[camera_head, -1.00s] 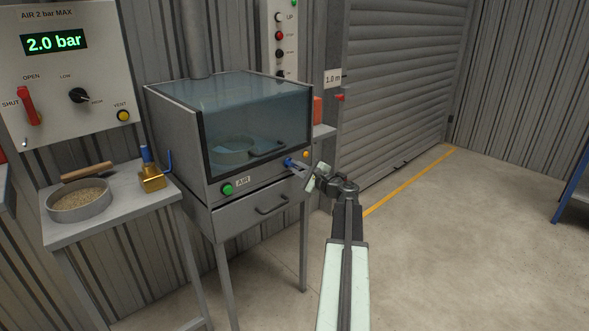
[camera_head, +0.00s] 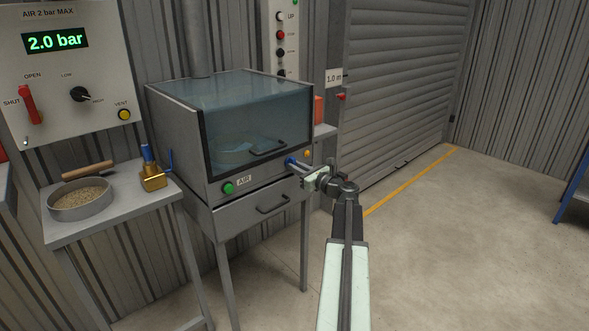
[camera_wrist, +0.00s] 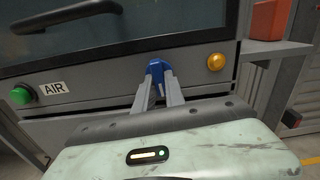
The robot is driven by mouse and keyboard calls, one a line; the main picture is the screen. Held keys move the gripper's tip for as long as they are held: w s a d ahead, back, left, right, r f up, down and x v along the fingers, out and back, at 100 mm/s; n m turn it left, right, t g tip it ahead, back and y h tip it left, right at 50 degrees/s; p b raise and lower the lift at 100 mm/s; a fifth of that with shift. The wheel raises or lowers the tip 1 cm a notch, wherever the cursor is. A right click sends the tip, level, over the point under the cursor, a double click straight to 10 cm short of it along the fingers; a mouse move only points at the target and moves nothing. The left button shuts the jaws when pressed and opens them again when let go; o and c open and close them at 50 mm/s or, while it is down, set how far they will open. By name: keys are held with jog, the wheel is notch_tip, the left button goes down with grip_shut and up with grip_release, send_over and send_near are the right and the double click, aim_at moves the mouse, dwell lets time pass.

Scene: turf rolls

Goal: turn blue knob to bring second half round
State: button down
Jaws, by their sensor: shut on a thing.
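The blue knob (camera_head: 290,162) is on the front panel of a grey cabinet (camera_head: 198,180) with a clear tinted hood. In the wrist view the blue knob (camera_wrist: 156,68) sits between my two finger tips. My gripper (camera_head: 299,167) reaches it from the right front and is shut on it. The fingers (camera_wrist: 158,84) cover part of the knob's sides. Through the hood, a round pan-like shape (camera_head: 235,150) shows dimly inside the cabinet.
A green button (camera_head: 228,188) marked AIR and an amber button (camera_head: 307,154) flank the knob. A drawer handle (camera_head: 272,205) is below. A side table (camera_head: 120,205) holds a sieve of grains and a brass tool.

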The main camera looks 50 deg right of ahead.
jog(key=shift+m, duration=0.5)
jog(key=c, duration=1.4)
grip_release()
jog(key=s, duration=0.7)
jog(key=shift+s+a, duration=0.3)
jog(key=shift+s, duration=0.05)
jog(key=shift+s, duration=0.1)
